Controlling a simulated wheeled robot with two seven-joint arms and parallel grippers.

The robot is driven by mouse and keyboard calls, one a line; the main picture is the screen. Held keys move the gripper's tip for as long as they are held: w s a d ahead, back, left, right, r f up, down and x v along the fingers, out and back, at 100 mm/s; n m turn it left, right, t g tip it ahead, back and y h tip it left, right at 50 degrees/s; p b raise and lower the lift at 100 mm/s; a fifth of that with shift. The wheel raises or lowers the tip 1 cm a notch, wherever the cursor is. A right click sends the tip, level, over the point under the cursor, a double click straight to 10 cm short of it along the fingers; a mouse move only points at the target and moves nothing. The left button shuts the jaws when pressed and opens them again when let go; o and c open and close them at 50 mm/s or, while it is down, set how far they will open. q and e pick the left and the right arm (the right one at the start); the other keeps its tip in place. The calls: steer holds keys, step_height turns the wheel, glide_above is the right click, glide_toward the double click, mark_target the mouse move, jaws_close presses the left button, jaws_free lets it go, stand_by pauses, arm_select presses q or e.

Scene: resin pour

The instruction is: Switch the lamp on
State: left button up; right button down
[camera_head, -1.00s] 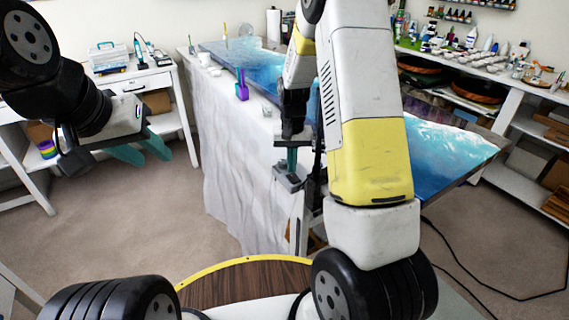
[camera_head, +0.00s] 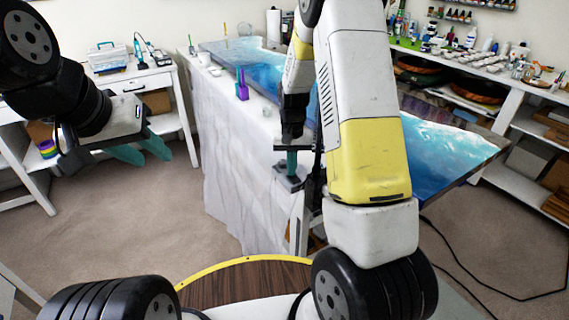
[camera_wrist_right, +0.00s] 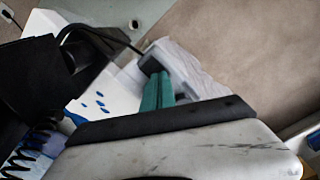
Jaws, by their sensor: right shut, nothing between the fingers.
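I cannot pick out a lamp with certainty. My right gripper (camera_head: 291,176) is shut, its teal fingers pointing down just above a small grey fixture (camera_head: 284,187) at the near end of the cloth-draped table. In the right wrist view my shut fingers (camera_wrist_right: 155,76) reach a small dark block (camera_wrist_right: 149,64), with a black cable running toward it. Whether they touch it I cannot tell. My left gripper (camera_head: 155,156) is open and empty, away to the left over the floor.
The long table carries a blue resin slab (camera_head: 450,155) and a purple holder (camera_head: 242,88) with cloth (camera_head: 225,150) hanging down its side. A white desk (camera_head: 140,80) stands left, crowded white shelves (camera_head: 520,115) right. A black cable (camera_head: 455,265) crosses the floor.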

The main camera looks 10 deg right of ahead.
steer(key=shift+f, duration=0.25)
steer(key=shift+r, duration=3.55)
steer(key=shift+s, duration=0.1)
